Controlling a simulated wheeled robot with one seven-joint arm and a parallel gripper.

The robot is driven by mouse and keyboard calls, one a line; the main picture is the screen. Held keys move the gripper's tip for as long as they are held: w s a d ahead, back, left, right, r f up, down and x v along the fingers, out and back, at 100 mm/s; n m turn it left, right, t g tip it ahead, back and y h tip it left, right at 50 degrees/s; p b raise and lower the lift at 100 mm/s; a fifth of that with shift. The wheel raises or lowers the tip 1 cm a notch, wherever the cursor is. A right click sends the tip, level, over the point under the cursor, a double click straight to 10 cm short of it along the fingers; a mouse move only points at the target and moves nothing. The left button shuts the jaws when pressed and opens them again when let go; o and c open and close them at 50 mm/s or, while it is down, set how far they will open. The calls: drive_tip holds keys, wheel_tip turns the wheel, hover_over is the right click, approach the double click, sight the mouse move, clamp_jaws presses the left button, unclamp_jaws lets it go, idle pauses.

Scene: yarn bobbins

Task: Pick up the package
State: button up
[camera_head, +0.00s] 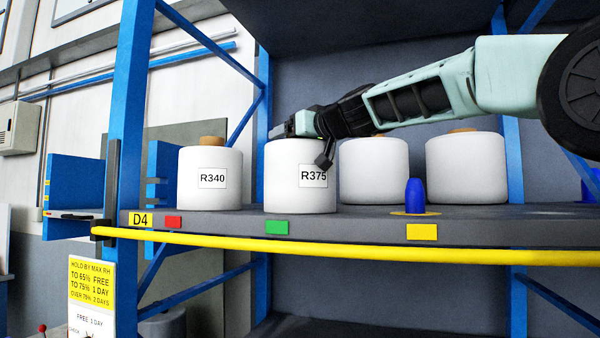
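Several white yarn bobbins stand upright on the grey shelf (370,228). The one labelled R340 (209,192) is at the left with its brown core top showing. The one labelled R375 (300,190) stands to its right, nearer the front edge. Two more bobbins, the middle one (374,172) and the right one (465,170), show no label. My gripper (303,140) is at the top of R375, with one dark finger in front of its label's upper right. The other finger and the core of R375 are hidden, so I cannot tell whether it grips.
A blue cone-like object (415,196) stands on a yellow disc near the front edge. A yellow rail (350,252) runs along the shelf front, with blue posts (128,120) at the left. My arm reaches in from the right above the bobbins.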

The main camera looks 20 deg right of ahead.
drive_tip(key=c, duration=1.7)
drive_tip(key=shift+r, duration=0.15)
clamp_jaws()
drive_tip(key=shift+r, duration=0.1)
wheel_tip(320, 180, up, 12)
drive_tip(key=p, duration=0.4)
drive_tip(key=f+b+v, duration=0.1)
drive_tip(key=b+v, duration=0.7)
drive_tip(key=v, duration=1)
drive_tip(key=shift+s, duration=0.1)
